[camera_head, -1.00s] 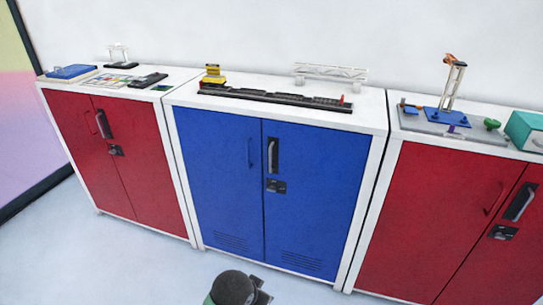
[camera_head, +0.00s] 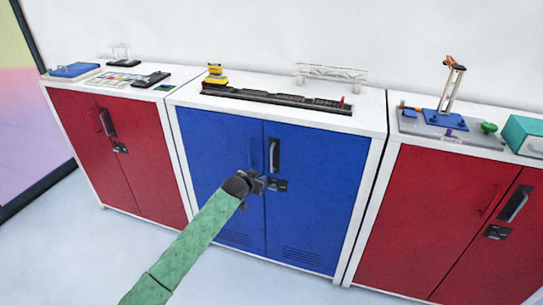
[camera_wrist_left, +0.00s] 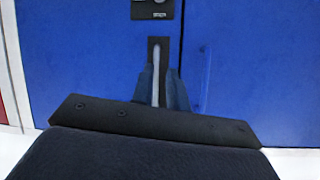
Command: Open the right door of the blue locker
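The blue locker (camera_head: 236,248) stands in the middle with both doors shut. Its right door (camera_head: 325,190) has a light bar handle (camera_head: 274,152) on a dark recessed plate, with a black lock (camera_head: 278,185) below. My left gripper (camera_head: 260,181) is in front of the doors, near the lock and just below the handle in the head view. In the left wrist view, its two fingers (camera_wrist_left: 161,92) are apart, one on each side of the handle (camera_wrist_left: 156,76); whether they touch it cannot be told. The lock (camera_wrist_left: 153,9) shows at the top there. My right gripper is not in view.
Red lockers stand close on the left (camera_head: 130,165) and right (camera_head: 425,215). A black track (camera_head: 280,98), a yellow model (camera_head: 214,76) and a white gantry (camera_head: 330,74) sit on the blue locker's top. The floor (camera_head: 265,285) in front is clear.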

